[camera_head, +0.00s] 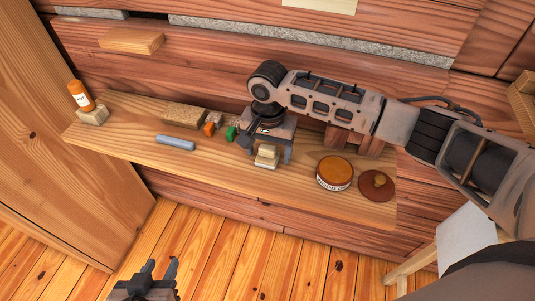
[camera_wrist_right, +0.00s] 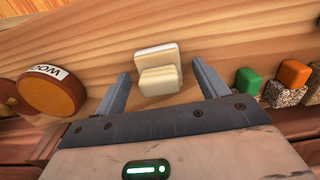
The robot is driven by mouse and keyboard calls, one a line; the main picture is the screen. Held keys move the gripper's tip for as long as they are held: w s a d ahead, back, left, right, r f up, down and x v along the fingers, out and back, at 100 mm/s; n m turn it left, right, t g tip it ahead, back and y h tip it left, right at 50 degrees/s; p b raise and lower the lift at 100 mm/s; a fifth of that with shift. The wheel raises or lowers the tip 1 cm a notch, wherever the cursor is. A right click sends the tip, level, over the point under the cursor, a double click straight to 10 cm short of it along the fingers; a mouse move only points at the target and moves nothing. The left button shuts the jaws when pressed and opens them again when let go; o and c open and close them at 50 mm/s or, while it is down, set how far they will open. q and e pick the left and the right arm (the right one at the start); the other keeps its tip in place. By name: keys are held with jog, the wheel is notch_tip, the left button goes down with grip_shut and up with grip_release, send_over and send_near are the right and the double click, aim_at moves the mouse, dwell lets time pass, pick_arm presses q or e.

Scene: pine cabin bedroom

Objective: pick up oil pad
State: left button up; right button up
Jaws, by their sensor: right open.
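The oil pad, a cream block on a flat cream base (camera_head: 267,158), lies on the wooden shelf near its front edge. It also shows in the right wrist view (camera_wrist_right: 160,76). My right gripper (camera_head: 270,152) is open above the pad, its fingers pointing down on either side. In the right wrist view the fingers stand apart with the pad between and slightly beyond the tips, not gripped. My left gripper (camera_head: 160,266) is low over the floor, its fingers apart and nothing visible between them.
A round orange-topped tin (camera_head: 335,171) and a reddish disc with a knob (camera_head: 376,186) stand right of the pad.

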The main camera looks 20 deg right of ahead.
jog(key=c, duration=1.1)
jog(key=shift+r, duration=0.1)
jog(key=shift+r, duration=0.2)
notch_tip(320, 180, up, 2)
jog(key=shift+r, duration=0.15)
jog(key=s+a+r+p, duration=0.1)
jog(key=s+a+r, duration=0.8)
jog(key=a+r, duration=0.1)
jog(key=shift+s, duration=0.4)
